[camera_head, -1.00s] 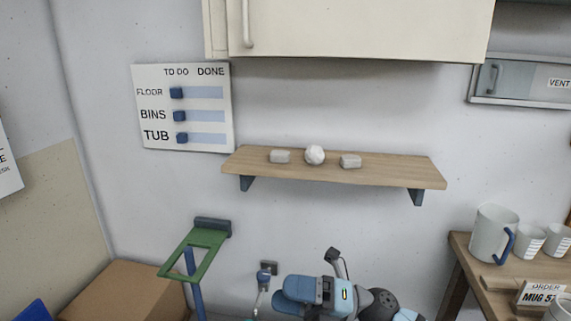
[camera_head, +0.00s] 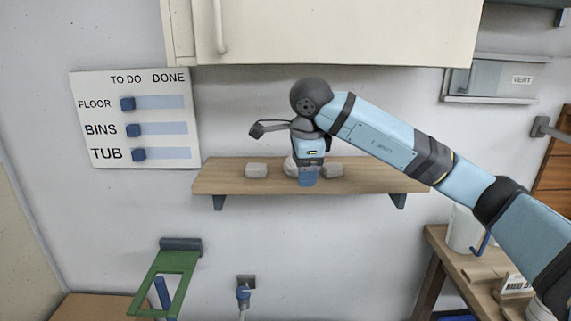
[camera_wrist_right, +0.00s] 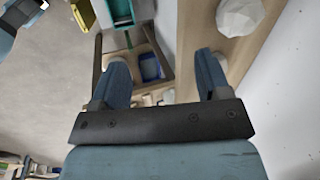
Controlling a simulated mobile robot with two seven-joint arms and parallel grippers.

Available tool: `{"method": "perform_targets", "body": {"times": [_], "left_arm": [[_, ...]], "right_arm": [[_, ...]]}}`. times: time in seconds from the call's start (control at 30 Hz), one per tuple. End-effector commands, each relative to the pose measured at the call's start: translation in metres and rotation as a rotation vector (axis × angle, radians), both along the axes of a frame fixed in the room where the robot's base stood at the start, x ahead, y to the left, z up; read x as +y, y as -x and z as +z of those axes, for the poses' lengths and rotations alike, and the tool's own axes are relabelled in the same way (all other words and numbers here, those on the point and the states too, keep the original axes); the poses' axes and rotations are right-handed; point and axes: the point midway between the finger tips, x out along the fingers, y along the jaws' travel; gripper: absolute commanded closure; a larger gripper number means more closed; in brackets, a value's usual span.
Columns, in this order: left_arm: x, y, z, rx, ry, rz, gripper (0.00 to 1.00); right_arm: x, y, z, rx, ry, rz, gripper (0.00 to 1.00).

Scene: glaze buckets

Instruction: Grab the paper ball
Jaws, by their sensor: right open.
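The white, faceted paper ball (camera_head: 289,166) sits on the wooden wall shelf (camera_head: 225,182), partly hidden behind my right gripper (camera_head: 307,181). In the right wrist view the paper ball (camera_wrist_right: 240,14) is at the top right, cut by the frame edge. There my right gripper (camera_wrist_right: 163,68) has its two fingers spread with nothing between them. The ball lies beyond and to the right of the right-hand finger, outside the gap.
A cream cabinet (camera_head: 330,35) hangs above.

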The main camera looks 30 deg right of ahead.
Motion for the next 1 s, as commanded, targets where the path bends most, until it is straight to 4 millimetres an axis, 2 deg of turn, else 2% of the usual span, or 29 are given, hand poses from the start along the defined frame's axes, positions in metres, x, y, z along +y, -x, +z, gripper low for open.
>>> {"method": "perform_targets", "body": {"times": [0.3,0.43,0.73,1.0], "left_arm": [[-0.001,0.001,0.012,-0.009,-0.002,-0.004,0.57],[-0.001,0.001,0.014,-0.013,-0.004,-0.005,0.57],[0.000,0.001,0.015,-0.017,-0.008,-0.008,0.57],[0.001,0.002,0.018,-0.018,-0.012,-0.009,0.57]], "right_arm": [[-0.020,-0.064,0.001,0.002,-0.006,0.000,0.30],[-0.027,-0.084,0.000,0.001,-0.006,0.000,0.30],[-0.033,-0.102,0.000,0.001,-0.005,0.001,0.30],[-0.037,-0.113,-0.039,0.005,-0.005,0.003,0.30]]}}
